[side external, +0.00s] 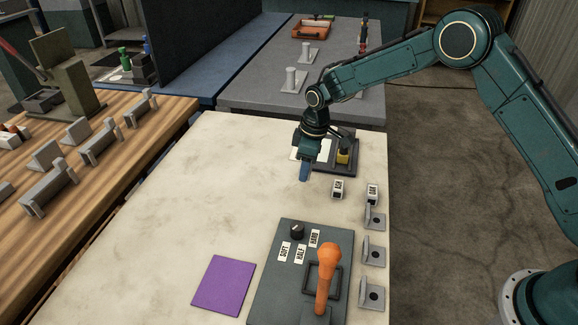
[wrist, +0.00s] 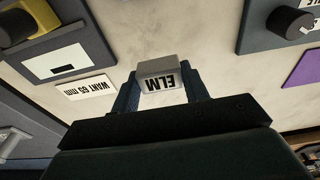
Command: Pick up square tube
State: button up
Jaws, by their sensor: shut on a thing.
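My gripper (wrist: 160,95) is shut on a small grey square-sided block marked ELM (wrist: 161,68), which sits between the two blue fingers in the wrist view. I cannot tell from its visible faces whether it is a hollow tube. In the side view my gripper (side external: 305,177) points down over the pale tabletop, and the held block is hidden there. Two similar small labelled pieces, one at the left (side external: 338,188) and one at the right (side external: 372,194), stand on the table to the right of my gripper.
A dark gauge with a yellow part (side external: 343,157) stands just behind my gripper. A card reading WANT 65 mm (wrist: 87,89) lies near it. Grey brackets (side external: 374,254) line the right edge. An orange-handled lever panel (side external: 262,283) and purple mat (side external: 223,285) are in front. The table's left is clear.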

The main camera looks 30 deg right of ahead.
notch_tip(320, 180, up, 15)
dwell(0.4)
jog(key=shift+d+f, duration=0.1)
dwell(0.5)
jog(key=s+d+f+m+h, duration=0.1)
jog(key=s+d+f+m, duration=0.8)
jog(key=s, duration=0.7)
notch_tip(320, 180, down, 4)
jog(key=shift+d+f, duration=0.1)
jog(key=shift+d, duration=0.95)
